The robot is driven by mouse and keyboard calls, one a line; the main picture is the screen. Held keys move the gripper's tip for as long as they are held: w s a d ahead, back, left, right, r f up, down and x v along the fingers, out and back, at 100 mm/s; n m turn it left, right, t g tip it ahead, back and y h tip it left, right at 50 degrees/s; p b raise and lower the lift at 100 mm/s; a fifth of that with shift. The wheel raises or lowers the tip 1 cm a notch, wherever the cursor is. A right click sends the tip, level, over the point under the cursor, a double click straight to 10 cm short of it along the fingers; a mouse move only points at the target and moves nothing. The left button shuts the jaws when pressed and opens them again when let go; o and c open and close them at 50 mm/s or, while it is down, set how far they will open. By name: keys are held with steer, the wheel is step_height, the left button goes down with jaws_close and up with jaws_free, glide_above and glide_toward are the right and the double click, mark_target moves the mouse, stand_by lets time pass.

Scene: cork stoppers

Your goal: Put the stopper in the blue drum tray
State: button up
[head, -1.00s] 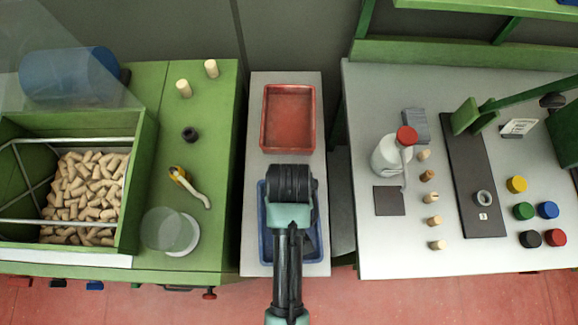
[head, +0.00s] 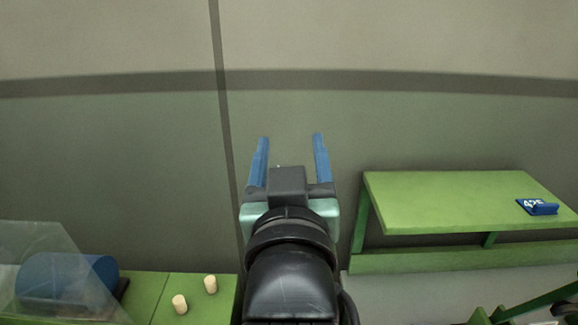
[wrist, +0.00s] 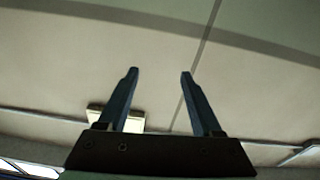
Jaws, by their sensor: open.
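My gripper (head: 290,137) is raised in front of the wall, its two blue fingers spread apart with nothing between them. The wrist view also shows the gripper (wrist: 160,74) open and empty, facing the pale upper wall or ceiling. Two pale, cork-coloured cylinders stand upright on the green bench at the lower left: a nearer one (head: 180,303) and a farther one (head: 210,284). I cannot tell whether either is the task's stopper. A blue drum (head: 65,280) lies on its side at the far left, partly behind a clear panel. No blue tray is in view now.
The green bench (head: 150,291) shows only along the bottom left. A green shelf (head: 450,200) stands at the right with a blue number tag (head: 537,206) on it. The space around my raised gripper is clear.

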steer(key=s+r+t, duration=0.4)
steer(key=s+r, duration=0.1)
steer(key=r, duration=0.5)
steer(key=s+r+t, duration=0.4)
steer(key=s+r, duration=0.2)
steer(key=r, duration=0.4)
steer(key=shift+s+m, duration=0.25)
steer(key=shift+m, duration=0.15)
steer(key=shift+a+r, duration=0.1)
step_height(320, 180, down, 3)
steer(key=b, duration=0.2)
steer(key=shift+w+r+b, duration=0.1)
steer(key=shift+b, duration=0.25)
